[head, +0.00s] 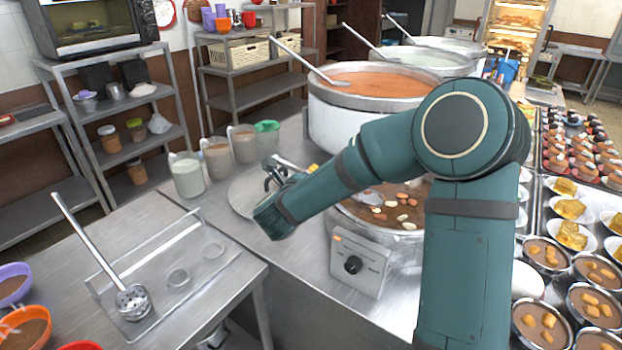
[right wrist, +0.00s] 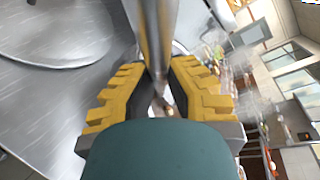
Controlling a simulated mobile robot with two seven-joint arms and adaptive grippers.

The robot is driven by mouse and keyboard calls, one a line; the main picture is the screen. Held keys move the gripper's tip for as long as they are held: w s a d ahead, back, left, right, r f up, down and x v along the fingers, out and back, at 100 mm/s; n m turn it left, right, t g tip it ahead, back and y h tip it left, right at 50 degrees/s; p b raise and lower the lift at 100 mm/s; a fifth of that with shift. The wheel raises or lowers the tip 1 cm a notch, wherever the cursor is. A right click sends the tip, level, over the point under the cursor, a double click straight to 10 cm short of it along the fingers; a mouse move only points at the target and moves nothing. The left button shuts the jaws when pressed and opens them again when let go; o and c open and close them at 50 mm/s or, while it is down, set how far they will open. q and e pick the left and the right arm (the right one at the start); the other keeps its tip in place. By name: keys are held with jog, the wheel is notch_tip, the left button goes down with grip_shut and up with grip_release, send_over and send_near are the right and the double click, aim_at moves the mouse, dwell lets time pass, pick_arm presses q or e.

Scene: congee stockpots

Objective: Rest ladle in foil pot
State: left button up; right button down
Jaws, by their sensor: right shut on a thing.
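My right gripper (head: 274,176) is over the steel counter, left of the front pot (head: 408,240) of brown stew with pale and orange pieces. In the right wrist view its yellow-padded fingers (right wrist: 157,72) are shut on a metal ladle handle (right wrist: 155,30). The ladle's handle end shows beside the gripper in the head view (head: 287,162); my arm hides much of the ladle and pot. A larger silver-rimmed pot (head: 335,125) of orange soup stands behind, with its own ladle (head: 300,60). I cannot tell which pot is the foil one. My left gripper is not in view.
A round metal lid (head: 240,200) lies on the counter beside several jugs (head: 187,176). A perforated ladle (head: 133,300) rests on a clear tray (head: 195,237) at left. Bowls of brown food (head: 540,322) crowd the right side. More pots stand behind.

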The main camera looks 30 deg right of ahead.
jog(key=shift+f, duration=0.1)
jog(key=c, duration=1.1)
grip_release()
jog(key=shift+o, duration=0.2)
jog(key=v, duration=1.2)
